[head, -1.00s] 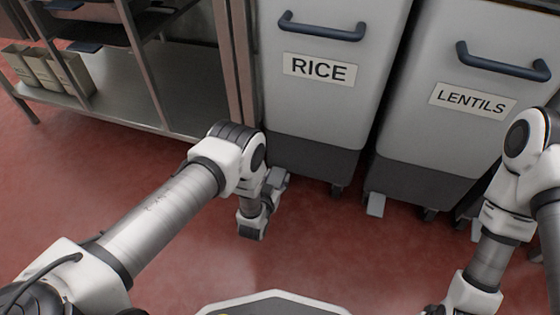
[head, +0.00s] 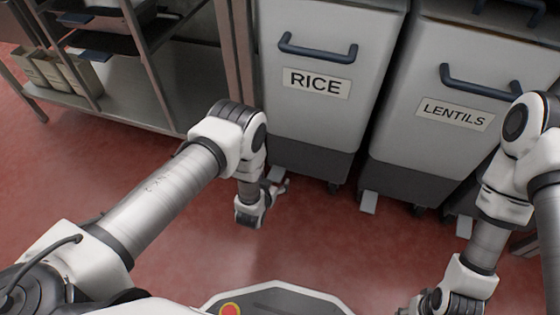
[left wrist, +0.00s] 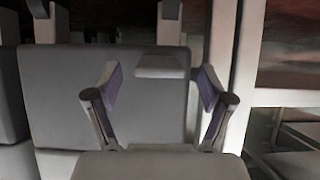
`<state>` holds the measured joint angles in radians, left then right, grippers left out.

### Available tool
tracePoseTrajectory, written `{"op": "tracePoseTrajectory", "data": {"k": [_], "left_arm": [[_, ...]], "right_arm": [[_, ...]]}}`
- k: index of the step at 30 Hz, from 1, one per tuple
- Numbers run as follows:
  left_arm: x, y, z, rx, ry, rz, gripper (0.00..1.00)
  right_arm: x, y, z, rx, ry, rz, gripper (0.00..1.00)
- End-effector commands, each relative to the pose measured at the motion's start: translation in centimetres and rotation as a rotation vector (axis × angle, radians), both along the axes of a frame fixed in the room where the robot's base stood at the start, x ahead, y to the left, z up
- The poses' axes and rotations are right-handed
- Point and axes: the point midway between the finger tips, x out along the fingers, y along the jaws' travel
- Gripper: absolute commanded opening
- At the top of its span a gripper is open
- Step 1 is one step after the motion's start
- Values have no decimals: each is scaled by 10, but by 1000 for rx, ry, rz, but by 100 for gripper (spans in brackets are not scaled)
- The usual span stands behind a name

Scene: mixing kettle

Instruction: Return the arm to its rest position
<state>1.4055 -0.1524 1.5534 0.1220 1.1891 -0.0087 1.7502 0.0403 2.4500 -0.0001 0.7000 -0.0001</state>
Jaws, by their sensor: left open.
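My left arm (head: 160,205) comes in from the left in the head view and bends down at its elbow. My left gripper (head: 282,187) is small and partly hidden behind the wrist, low in front of the RICE bin. In the left wrist view my left gripper (left wrist: 155,90) has its two fingers spread apart with nothing between them. A grey bin surface (left wrist: 60,95) fills the view behind the fingers. My right arm (head: 500,205) is bent at the right edge of the head view. Its gripper is at most partly visible at the bottom edge, unclear.
The RICE bin (head: 315,120) and the LENTILS bin (head: 432,150) stand side by side on wheels. A steel shelf unit (head: 125,100) stands at the left with several tan boxes (head: 70,75). The red floor (head: 330,240) in front is clear.

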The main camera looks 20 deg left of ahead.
Motion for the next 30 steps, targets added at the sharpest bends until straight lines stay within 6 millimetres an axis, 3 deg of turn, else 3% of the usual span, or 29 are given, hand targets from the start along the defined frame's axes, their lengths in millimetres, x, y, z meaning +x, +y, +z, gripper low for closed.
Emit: {"op": "tracePoseTrajectory", "data": {"k": [1, 5, 22, 26, 28, 30], "left_arm": [[-7, 0, 10, 0, 4, 0, 81], [-20, 1, 15, 0, 2, 0, 81], [-19, 1, 15, 0, -5, 0, 81], [2, 7, 37, 1, -45, 11, 81], [14, 21, 61, 9, -64, 31, 81], [3, 45, 83, 23, -7, 57, 81]], "right_arm": [[0, 0, 14, 0, 0, 0, 40], [0, 0, 25, 0, 0, 0, 40], [0, 0, 23, 0, 0, 0, 40], [0, 0, 25, 0, 0, 0, 40], [0, 0, 27, 0, 0, 0, 40], [0, 0, 29, 0, 0, 0, 40]]}}
